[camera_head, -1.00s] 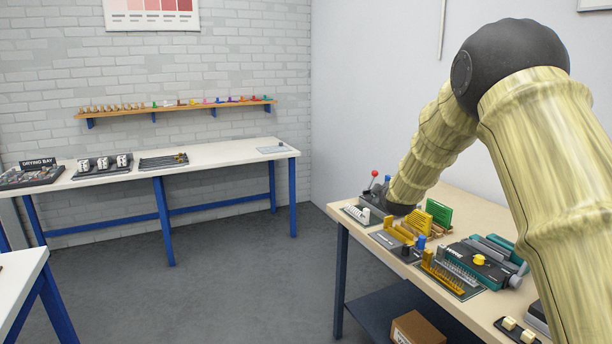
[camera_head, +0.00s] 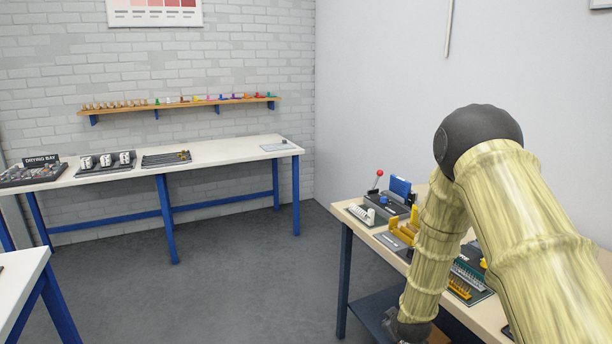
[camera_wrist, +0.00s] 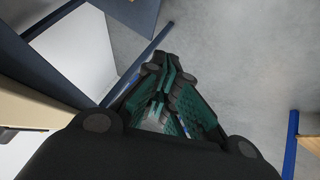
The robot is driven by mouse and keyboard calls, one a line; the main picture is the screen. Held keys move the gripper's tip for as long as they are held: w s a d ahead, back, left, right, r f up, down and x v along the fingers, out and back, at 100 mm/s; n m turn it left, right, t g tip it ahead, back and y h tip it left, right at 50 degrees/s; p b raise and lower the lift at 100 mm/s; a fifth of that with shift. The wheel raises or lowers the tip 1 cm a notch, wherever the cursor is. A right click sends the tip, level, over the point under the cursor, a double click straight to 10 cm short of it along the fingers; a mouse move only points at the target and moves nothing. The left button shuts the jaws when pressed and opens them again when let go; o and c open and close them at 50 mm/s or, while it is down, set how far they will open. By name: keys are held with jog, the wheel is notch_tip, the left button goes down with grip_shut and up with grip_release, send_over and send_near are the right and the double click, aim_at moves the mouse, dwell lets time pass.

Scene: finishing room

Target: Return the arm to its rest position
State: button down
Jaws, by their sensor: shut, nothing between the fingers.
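My gripper (camera_wrist: 166,68) shows in the wrist view with its dark, teal-padded fingers together and nothing between them. It points down toward the grey floor. In the head view my pale, wood-patterned arm (camera_head: 436,245) is folded at a dark elbow (camera_head: 478,140). The forearm hangs down in front of the right bench, and only part of the dark wrist end shows at the bottom of the picture. The fingertips are out of sight there.
The right workbench (camera_head: 345,215) stands close behind the forearm, crowded with racks and small fixtures (camera_head: 400,188). A white table (camera_head: 225,155) with blue legs stands along the brick wall, below a shelf (camera_head: 180,107). Grey floor (camera_head: 240,270) between the tables is clear.

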jog(key=s+a+f+m+g, duration=0.1)
jog(key=s+f+m+g, duration=0.1)
jog(key=s+f, duration=0.9)
jog(key=s+a+f+m+g, duration=0.1)
jog(key=s+f+m+g, duration=0.1)
jog(key=s, duration=1.7)
jog(key=s+a+f+m+g+p, duration=0.1)
jog(key=s+g, duration=0.3)
jog(key=s, duration=1.5)
jog(key=shift+s+f+m, duration=0.25)
jog(key=shift+f+m, duration=0.25)
jog(key=shift+m, duration=0.3)
